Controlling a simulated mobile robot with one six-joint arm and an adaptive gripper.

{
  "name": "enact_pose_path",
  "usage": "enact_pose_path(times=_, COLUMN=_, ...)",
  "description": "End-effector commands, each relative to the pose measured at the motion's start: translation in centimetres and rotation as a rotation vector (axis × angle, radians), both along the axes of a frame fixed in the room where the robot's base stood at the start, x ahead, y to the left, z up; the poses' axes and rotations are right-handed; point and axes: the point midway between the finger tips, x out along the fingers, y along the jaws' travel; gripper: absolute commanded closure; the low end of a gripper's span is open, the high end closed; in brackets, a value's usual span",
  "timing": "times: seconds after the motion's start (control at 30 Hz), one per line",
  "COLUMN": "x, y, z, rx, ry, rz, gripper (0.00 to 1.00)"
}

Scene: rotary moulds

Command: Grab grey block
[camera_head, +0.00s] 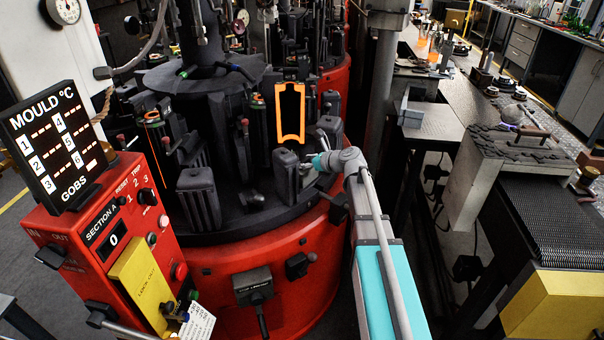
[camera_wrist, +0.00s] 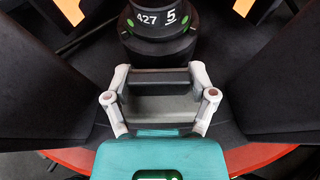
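My gripper (camera_wrist: 160,72) is open, with one pale finger at each side of the block. A narrow gap or light contact at the sides cannot be told apart. In the head view my gripper (camera_head: 312,165) reaches in low between dark mould halves on the round machine. The block between the fingers is too hidden there to make out.
A black round part marked 427 and 5 (camera_wrist: 160,35) stands just beyond the block. Dark mould halves (camera_head: 287,175) flank my gripper closely. An orange-edged mould half (camera_head: 290,112) stands behind. A red control box (camera_head: 110,240) is at the left, a workbench (camera_head: 435,122) at the right.

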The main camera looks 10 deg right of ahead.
Motion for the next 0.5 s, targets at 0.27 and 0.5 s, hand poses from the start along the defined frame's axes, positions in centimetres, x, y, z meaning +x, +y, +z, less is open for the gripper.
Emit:
enact_pose_path(times=0.27, x=0.07, y=-0.06, z=0.05, rx=0.001, ry=-0.001, rz=-0.002, gripper=0.91)
enact_pose_path(times=0.5, x=0.07, y=-0.07, z=0.06, rx=0.001, ry=-0.001, rz=-0.002, gripper=0.91)
